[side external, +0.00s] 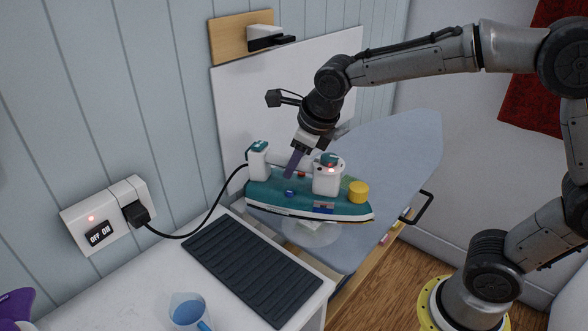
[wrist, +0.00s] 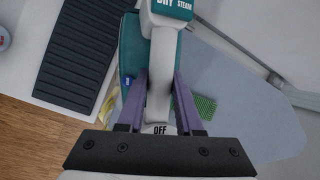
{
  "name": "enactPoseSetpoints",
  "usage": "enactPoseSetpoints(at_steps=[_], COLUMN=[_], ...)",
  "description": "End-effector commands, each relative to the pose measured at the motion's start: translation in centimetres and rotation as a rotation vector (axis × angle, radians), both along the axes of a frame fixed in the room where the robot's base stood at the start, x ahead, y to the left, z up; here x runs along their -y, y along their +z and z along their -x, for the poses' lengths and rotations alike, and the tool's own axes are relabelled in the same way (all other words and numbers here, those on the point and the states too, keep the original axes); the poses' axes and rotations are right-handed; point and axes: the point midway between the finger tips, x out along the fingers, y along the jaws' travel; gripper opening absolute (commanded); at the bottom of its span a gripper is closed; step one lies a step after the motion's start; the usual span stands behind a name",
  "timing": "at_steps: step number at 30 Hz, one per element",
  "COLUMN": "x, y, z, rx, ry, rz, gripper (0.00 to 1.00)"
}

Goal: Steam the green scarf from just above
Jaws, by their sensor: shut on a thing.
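The teal and white steam iron (side external: 308,198) is in my gripper (side external: 293,166), roughly level above the ironing board (side external: 395,150). In the wrist view the purple fingers of my gripper (wrist: 160,78) are shut on the white handle of the iron (wrist: 161,95). A dial marked DRY and STEAM (wrist: 172,8) shows there; I cannot tell its setting. A green checked cloth (wrist: 205,106), likely the scarf, lies on the board beside the iron, partly hidden by a finger. In the side view the scarf is hidden. A pale hazy patch (side external: 310,234) shows below the iron.
A black cord runs from the iron to a wall socket (side external: 104,215) marked OFF ON, with a red light. A black ribbed mat (side external: 250,268) and a blue cup (side external: 188,310) are on the white counter. A white panel (side external: 235,110) stands behind. The board's right part is clear.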

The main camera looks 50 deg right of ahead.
Motion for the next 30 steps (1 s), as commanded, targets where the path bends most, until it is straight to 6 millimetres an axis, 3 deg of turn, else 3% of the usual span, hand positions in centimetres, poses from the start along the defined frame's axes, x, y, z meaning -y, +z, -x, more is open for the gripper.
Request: enactPoseSetpoints(at_steps=[18,30], x=[0.0,0.0], y=[5.0,5.3], z=[-0.1,-0.1], rx=[0.01,0.009], ry=[0.001,0.001], rz=[-0.001,0.0], gripper=[0.0,0.0])
